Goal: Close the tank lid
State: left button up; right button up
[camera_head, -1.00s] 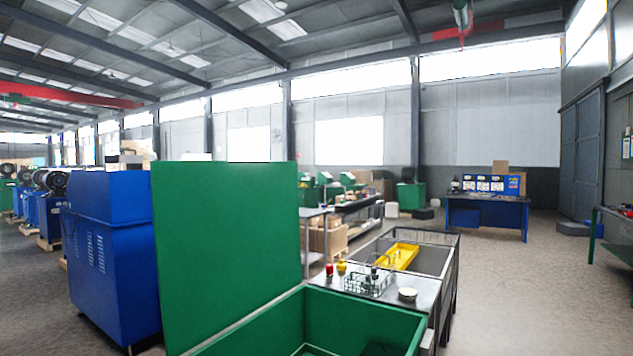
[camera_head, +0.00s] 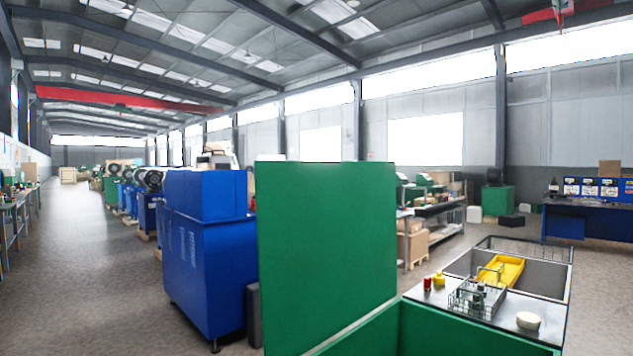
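The green tank (camera_head: 440,330) is at the bottom right of the head view, with only its upper walls showing. Its green lid (camera_head: 326,245) stands upright, open, along the tank's left side. The inside and the front of the tank are cut off by the picture's lower edge. Neither of my grippers is in view.
A blue machine cabinet (camera_head: 205,255) stands left of the lid. A bench (camera_head: 480,310) right of the tank holds a wire basket (camera_head: 478,297), a white bowl (camera_head: 528,320) and a sink with a yellow tray (camera_head: 502,270). Open floor (camera_head: 90,280) lies to the left.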

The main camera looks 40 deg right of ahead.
aim_at(326, 231)
jog(key=i, duration=3.15)
jog(key=z, duration=2.35)
jog(key=i, duration=0.4)
jog(key=z, duration=3.2)
